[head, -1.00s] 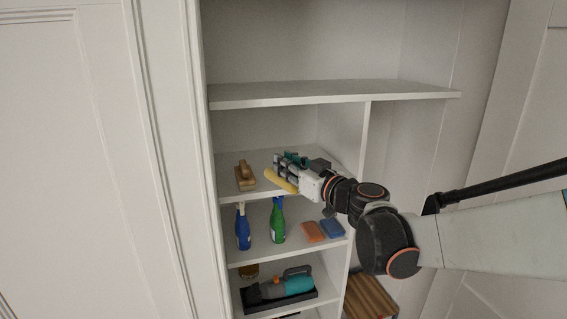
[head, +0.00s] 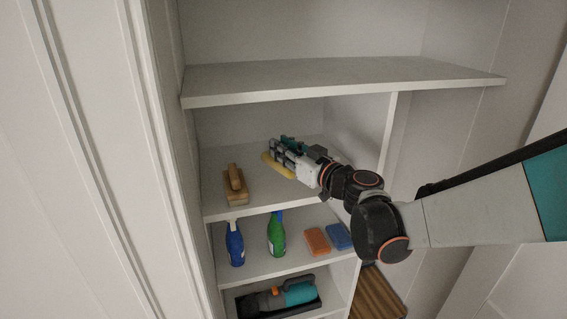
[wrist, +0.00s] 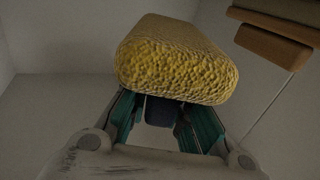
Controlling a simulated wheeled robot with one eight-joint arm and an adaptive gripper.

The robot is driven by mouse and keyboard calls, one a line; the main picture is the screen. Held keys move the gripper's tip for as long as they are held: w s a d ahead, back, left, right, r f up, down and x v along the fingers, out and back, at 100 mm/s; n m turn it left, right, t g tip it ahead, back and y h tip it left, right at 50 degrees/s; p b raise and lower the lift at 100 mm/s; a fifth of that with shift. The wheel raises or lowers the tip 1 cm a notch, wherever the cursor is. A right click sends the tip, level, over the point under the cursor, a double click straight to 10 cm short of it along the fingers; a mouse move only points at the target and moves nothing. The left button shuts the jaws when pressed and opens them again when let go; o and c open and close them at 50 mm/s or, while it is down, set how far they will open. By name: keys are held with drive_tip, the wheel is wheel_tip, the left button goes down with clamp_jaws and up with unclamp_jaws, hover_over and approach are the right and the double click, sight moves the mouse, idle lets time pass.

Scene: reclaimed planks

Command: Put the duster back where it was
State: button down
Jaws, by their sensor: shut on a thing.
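The duster, with a yellow textured head, is in my gripper (head: 283,153). In the head view its yellow head (head: 277,166) shows at the gripper's left end, inside the middle shelf compartment, above the shelf board (head: 262,192). In the wrist view the yellow head (wrist: 178,62) fills the top middle, just beyond the two teal-sided fingers (wrist: 165,122). The fingers are shut on a dark part below the head. I cannot tell whether the duster touches the shelf.
A wooden brush (head: 236,186) stands on the same shelf, left of the duster. The shelf below holds a blue bottle (head: 235,245), a green bottle (head: 276,235), an orange sponge (head: 317,241) and a blue sponge (head: 339,236). An upright divider (head: 391,135) bounds the compartment's right.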

sight(284, 166)
drive_tip(key=shift+s+f, duration=0.1)
drive_tip(key=shift+f, duration=2.45)
drive_tip(key=shift+f, duration=0.1)
drive_tip(key=shift+f, duration=0.1)
drive_tip(key=c, duration=1.5)
unclamp_jaws()
